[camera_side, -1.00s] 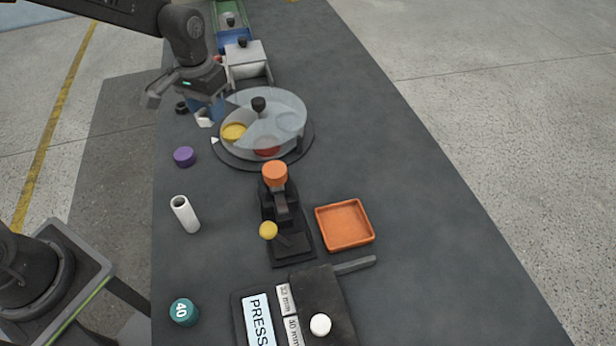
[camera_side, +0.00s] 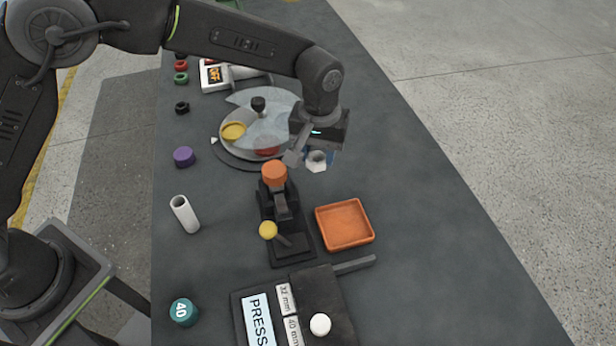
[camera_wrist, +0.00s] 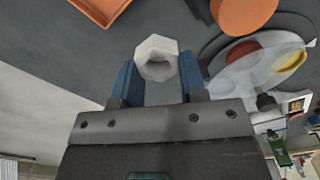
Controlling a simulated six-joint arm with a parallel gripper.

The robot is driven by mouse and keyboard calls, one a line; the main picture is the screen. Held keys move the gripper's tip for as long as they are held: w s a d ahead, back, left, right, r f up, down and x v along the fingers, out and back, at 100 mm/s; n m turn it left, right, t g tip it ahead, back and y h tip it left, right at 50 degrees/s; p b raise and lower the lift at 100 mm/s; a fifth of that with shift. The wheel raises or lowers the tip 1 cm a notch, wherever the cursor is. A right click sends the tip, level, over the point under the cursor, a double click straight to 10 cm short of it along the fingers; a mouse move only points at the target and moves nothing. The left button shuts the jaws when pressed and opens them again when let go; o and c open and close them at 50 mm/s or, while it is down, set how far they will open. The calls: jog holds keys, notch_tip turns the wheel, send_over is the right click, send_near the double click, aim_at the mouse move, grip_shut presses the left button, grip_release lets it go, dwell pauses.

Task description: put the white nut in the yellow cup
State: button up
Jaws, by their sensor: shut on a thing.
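The white nut (camera_side: 317,161) is held in my gripper (camera_side: 306,160), above the table at the right edge of the round carousel. In the wrist view the nut (camera_wrist: 157,59) sits between the two blue fingers of my gripper (camera_wrist: 160,75), its hole showing. The yellow cup (camera_side: 233,131) is in the left part of the carousel, in the gap of the clear cover. It also shows in the wrist view (camera_wrist: 290,62). My gripper is to the right of the yellow cup and apart from it.
The carousel's clear cover (camera_side: 262,112) has a black knob and lies over a red cup (camera_side: 267,146). An orange-topped black press (camera_side: 275,175) stands in front. An orange tray (camera_side: 345,224) is right of it. A purple cylinder (camera_side: 184,156) and white tube (camera_side: 185,214) stand left.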

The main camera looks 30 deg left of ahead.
aim_at(316, 196)
notch_tip(316, 196, down, 11)
jog(key=shift+f, duration=0.2)
dwell(0.4)
jog(key=o, duration=0.6)
jog(key=shift+f, duration=0.15)
notch_tip(316, 196, up, 12)
jog(key=shift+r, duration=0.2)
